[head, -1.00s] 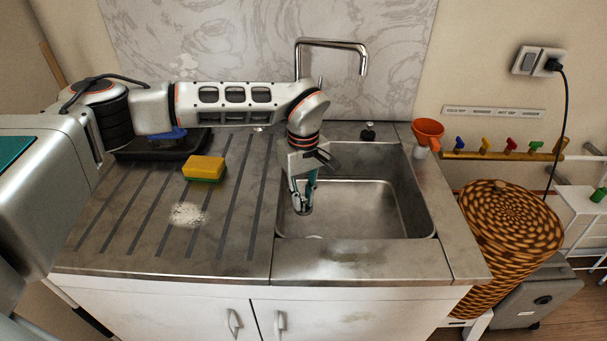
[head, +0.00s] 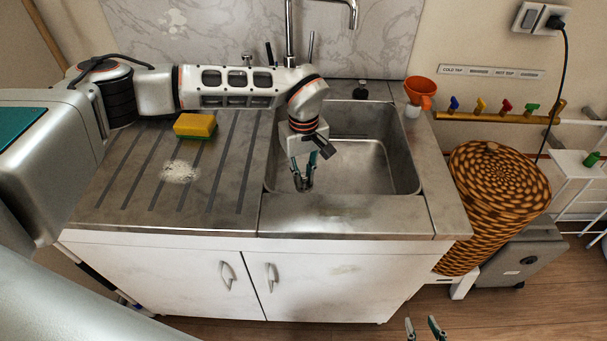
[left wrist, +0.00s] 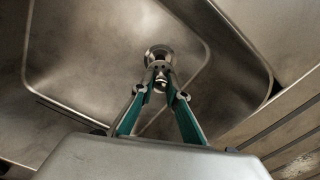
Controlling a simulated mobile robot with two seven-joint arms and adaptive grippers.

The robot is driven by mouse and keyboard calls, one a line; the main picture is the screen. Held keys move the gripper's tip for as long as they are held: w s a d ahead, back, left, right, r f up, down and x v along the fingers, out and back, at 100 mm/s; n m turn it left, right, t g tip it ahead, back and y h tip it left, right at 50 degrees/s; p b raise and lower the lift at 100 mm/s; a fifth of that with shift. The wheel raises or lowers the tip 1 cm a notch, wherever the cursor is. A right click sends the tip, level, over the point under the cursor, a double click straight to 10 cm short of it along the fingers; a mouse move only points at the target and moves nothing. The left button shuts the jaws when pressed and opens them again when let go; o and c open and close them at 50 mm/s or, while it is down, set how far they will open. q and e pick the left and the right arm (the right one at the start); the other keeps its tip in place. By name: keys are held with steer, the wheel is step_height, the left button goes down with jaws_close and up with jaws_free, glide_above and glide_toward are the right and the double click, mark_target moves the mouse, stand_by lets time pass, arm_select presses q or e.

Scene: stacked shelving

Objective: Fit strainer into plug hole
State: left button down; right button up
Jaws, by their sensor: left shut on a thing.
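The steel sink (head: 370,165) is set in the worktop, and my left gripper (head: 303,186) reaches down into its front left part. In the left wrist view, the left gripper's fingers (left wrist: 166,88) are closed on a small shiny metal piece, apparently the strainer (left wrist: 161,77). Just beyond the fingertips is a round metal ring, apparently the plug hole (left wrist: 157,52), in the sink floor. The fingers partly cover it, and I cannot tell whether the strainer is seated or only above it. My right gripper (head: 424,328) is open and empty at the bottom of the head view, over the floor.
A yellow and green sponge (head: 195,126) and white powder (head: 180,172) lie on the drainboard. The tap (head: 290,35) stands behind the sink. An orange funnel (head: 420,90) is at the back right corner. A wicker basket (head: 497,195) stands right of the cabinet.

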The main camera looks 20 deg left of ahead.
mark_target(304, 184)
arm_select(q)
steer(key=shift+f+b, duration=1.15)
steer(key=shift+f, duration=1.65)
steer(key=shift+f, duration=1.2)
stand_by(0.4)
steer(key=c, duration=1.9)
jaws_free()
step_height(304, 184, up, 12)
